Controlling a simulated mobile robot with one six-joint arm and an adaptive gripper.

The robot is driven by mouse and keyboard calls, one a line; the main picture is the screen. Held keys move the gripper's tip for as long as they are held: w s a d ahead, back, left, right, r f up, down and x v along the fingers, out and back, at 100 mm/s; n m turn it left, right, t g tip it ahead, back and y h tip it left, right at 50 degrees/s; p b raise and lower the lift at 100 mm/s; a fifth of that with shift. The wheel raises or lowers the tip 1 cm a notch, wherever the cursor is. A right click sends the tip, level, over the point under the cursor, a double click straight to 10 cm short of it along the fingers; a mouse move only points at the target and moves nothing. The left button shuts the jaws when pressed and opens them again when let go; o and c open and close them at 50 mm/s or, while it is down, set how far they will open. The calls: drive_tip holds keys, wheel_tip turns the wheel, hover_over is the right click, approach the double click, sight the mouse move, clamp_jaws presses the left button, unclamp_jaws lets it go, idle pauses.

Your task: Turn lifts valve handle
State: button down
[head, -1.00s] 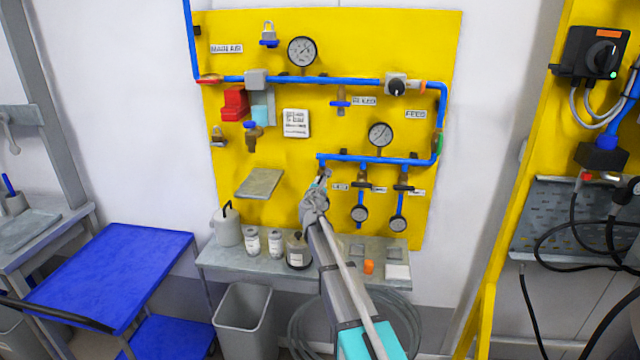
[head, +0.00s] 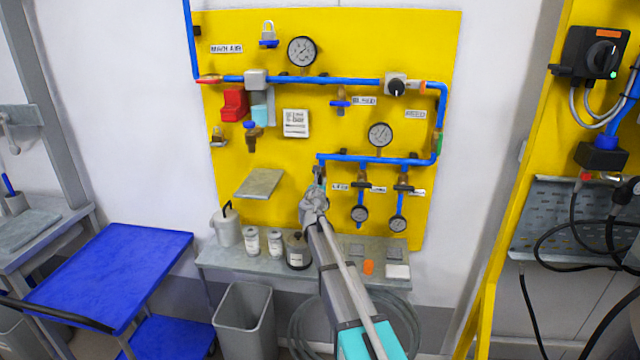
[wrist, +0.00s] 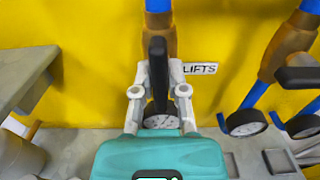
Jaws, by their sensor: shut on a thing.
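The lifts valve has a black lever handle (wrist: 158,60) and a brown body under a blue pipe, left of the white LIFTS label (wrist: 199,68). The handle stands upright in the wrist view, in line with the pipe (wrist: 158,6). My gripper (wrist: 158,78) is shut on the handle, one finger on each side. In the head view my gripper (head: 318,188) is at the left end of the lower blue pipe (head: 370,159) and hides most of the valve. A round gauge (wrist: 160,121) shows below the handle, partly covered by my gripper.
Two similar valves with gauges (head: 360,214) hang close to the right. A grey tilted plate (head: 259,183) sticks out to the left. A grey shelf (head: 222,257) with bottles and small items stands below. The yellow panel (head: 300,205) is close behind.

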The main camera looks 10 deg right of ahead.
drive_tip(key=c, duration=0.7)
unclamp_jaws()
drive_tip(key=shift+o, duration=0.2)
drive_tip(key=v, duration=1.2)
